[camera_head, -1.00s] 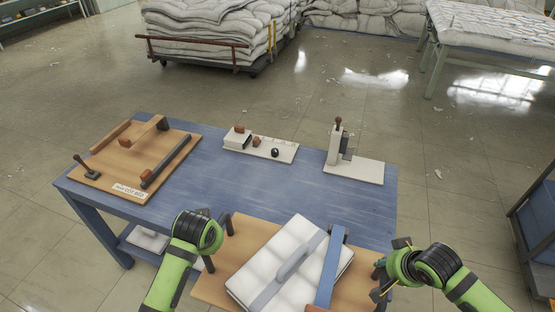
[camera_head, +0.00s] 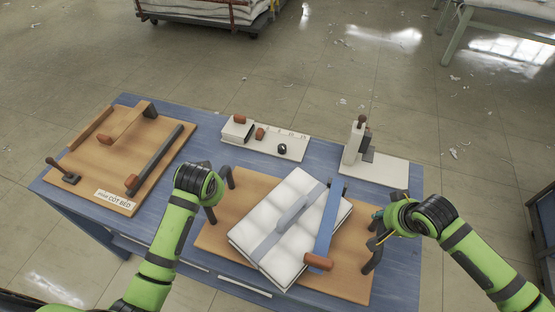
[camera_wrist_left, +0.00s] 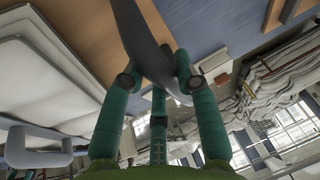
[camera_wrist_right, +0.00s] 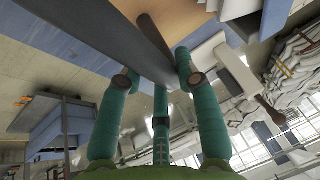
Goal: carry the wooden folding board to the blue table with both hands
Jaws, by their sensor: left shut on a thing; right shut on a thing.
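The wooden folding board (camera_head: 218,238) is in the lower middle of the head view, over the front part of the blue table (camera_head: 190,160). A white quilted folded pad (camera_head: 275,238) with a grey strap lies on it, beside a blue bar (camera_head: 328,220) with an orange-brown grip. My left gripper (camera_head: 216,192) is shut on the dark handle at the board's left end; that handle also shows in the left wrist view (camera_wrist_left: 145,45). My right gripper (camera_head: 385,222) is shut on the dark handle at the right end. I cannot tell whether the board touches the tabletop.
Another wooden board (camera_head: 110,165) with bars and a label lies at the table's left. A white block panel (camera_head: 270,140) and a white L-shaped stand (camera_head: 375,165) are at the table's back. A cart of duvets (camera_head: 205,12) stands beyond on open floor.

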